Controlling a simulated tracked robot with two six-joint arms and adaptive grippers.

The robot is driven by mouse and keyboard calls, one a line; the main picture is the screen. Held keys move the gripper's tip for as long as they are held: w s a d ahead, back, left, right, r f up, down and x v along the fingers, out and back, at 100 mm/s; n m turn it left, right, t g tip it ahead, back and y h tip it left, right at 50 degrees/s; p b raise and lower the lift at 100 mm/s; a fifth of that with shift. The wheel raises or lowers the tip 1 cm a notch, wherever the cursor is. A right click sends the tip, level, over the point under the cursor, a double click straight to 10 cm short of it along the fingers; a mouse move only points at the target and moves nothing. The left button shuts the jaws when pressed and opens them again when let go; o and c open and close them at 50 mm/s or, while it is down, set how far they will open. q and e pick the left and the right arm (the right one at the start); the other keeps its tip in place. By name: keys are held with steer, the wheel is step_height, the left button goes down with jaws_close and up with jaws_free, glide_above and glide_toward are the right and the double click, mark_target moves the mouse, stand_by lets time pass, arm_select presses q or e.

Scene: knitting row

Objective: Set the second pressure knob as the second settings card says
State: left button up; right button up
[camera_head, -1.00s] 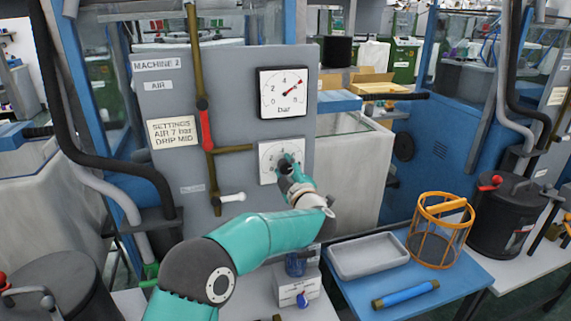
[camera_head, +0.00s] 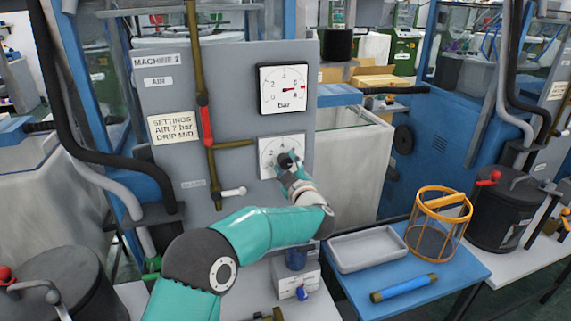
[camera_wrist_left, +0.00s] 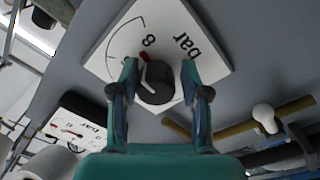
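The second settings card (camera_head: 173,128) on the grey "MACHINE 2" panel reads "AIR 7 bar, DRIP MID". The gauge needle points right, a little past 6. My left gripper (camera_head: 288,164) is at the knob. The knob's white pointer line shows. My right gripper is not in view.
A brass pipe with a red lever (camera_head: 207,126) and a white-handled lever (camera_head: 232,192) lie left of the knob. Below is a small box (camera_head: 296,277) with a blue knob. A blue table (camera_head: 452,265) at right holds a grey tray (camera_head: 367,249), an orange basket (camera_head: 438,222) and a blue tube (camera_head: 404,288).

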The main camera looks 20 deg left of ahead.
arm_select(q)
steer(key=shift+o, duration=1.1)
steer(key=shift+a+r, duration=0.1)
steer(key=shift+r, duration=0.1)
steer(key=v, duration=1.2)
steer(key=shift+w+f, duration=0.1)
steer(key=shift+f, duration=0.2)
